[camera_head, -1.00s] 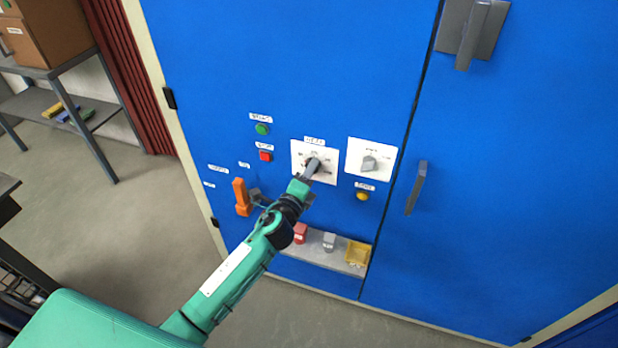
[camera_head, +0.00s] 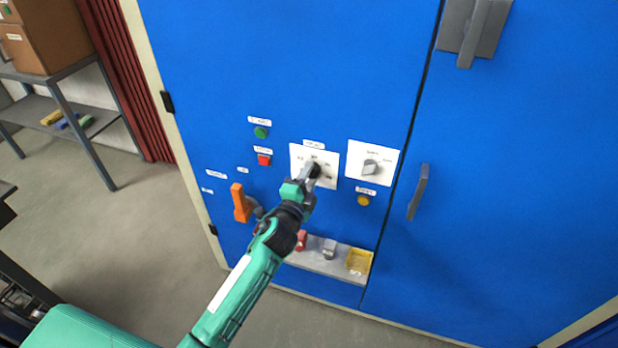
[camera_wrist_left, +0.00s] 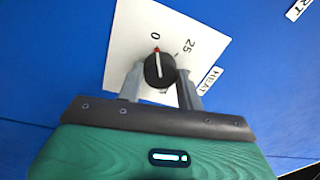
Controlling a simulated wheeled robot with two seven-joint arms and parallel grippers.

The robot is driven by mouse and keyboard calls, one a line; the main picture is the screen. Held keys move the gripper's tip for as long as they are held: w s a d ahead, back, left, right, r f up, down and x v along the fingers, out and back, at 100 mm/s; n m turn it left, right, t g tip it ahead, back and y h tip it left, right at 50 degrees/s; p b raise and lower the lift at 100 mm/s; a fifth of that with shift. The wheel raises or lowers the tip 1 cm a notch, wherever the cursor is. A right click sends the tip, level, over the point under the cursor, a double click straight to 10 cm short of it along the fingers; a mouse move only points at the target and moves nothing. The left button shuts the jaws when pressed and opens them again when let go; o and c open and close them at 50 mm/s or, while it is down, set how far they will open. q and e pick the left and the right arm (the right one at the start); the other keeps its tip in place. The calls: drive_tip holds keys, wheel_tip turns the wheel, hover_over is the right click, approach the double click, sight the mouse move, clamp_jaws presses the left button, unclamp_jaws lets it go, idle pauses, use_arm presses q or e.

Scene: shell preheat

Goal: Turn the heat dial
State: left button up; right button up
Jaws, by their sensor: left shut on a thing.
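In the left wrist view the pointer is near the 0. My left gripper (camera_wrist_left: 163,82) has one finger on each side of the knob and is shut on it. In the head view the left gripper (camera_head: 311,171) covers much of the dial; the white plate (camera_head: 298,152) shows around it. My right gripper is not in view.
A second plate with a grey knob (camera_head: 371,166) is to the right, above a yellow button (camera_head: 363,200). Green (camera_head: 261,132) and red (camera_head: 264,160) buttons and an orange handle (camera_head: 240,203) are to the left. A small shelf (camera_head: 325,265) with a yellow tray (camera_head: 359,261) is below.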

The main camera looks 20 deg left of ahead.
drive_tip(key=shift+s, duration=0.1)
use_arm(q)
drive_tip(key=o, duration=0.9)
drive_tip(key=shift+o, duration=0.4)
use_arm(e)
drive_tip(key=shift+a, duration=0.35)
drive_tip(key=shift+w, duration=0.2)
use_arm(q)
drive_tip(key=shift+s+f, duration=0.15)
drive_tip(key=shift+s, duration=0.2)
drive_tip(key=s+a+b, duration=0.1)
drive_tip(key=s+b, duration=0.1)
drive_tip(key=s, duration=1.1)
drive_tip(key=shift+f, duration=0.4)
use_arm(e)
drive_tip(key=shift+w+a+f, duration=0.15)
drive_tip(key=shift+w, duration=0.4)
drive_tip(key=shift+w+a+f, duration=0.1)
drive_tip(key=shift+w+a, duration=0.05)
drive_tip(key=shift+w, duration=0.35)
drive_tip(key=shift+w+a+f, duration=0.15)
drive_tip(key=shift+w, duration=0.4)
